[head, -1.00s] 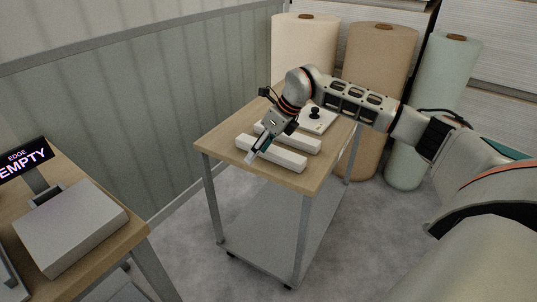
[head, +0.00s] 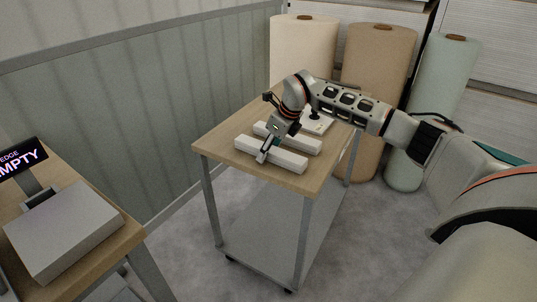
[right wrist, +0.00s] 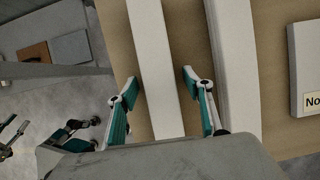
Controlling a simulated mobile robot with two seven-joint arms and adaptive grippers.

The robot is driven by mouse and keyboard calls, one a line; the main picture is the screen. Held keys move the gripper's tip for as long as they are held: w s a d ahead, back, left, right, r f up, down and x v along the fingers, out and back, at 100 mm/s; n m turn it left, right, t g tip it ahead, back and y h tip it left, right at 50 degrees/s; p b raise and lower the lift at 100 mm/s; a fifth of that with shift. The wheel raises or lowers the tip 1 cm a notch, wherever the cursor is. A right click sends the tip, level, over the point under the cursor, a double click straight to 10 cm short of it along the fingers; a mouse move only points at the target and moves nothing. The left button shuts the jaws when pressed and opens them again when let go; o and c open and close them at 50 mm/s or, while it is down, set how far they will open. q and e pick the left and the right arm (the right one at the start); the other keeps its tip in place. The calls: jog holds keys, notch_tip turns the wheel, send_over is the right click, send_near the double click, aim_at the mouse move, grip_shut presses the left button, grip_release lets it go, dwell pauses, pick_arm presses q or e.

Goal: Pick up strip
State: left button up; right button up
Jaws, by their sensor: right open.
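Two long white strips lie side by side on the wooden top of a cart (head: 222,141). The nearer strip (head: 285,162) is under my right gripper (head: 266,155), and the farther strip (head: 303,141) lies just behind. In the right wrist view my right gripper (right wrist: 163,78) is open, with one finger on each side of the nearer strip (right wrist: 152,40). The farther strip (right wrist: 235,60) runs just beyond the right finger. Whether the fingers touch the strip cannot be told. At that view's left edge, dark and teal parts (right wrist: 12,132) look like my left gripper; its opening is unclear.
A pale device with a black knob (head: 316,114) stands on the cart behind the strips. A second table at left holds a grey box (head: 62,232) and a sign (head: 22,158) reading "EMPTY". Large rolls (head: 376,75) stand behind the cart. Floor between the tables is clear.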

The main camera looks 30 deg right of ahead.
jog(key=shift+r, duration=0.1)
jog(key=c, duration=1.4)
jog(key=shift+c, duration=0.2)
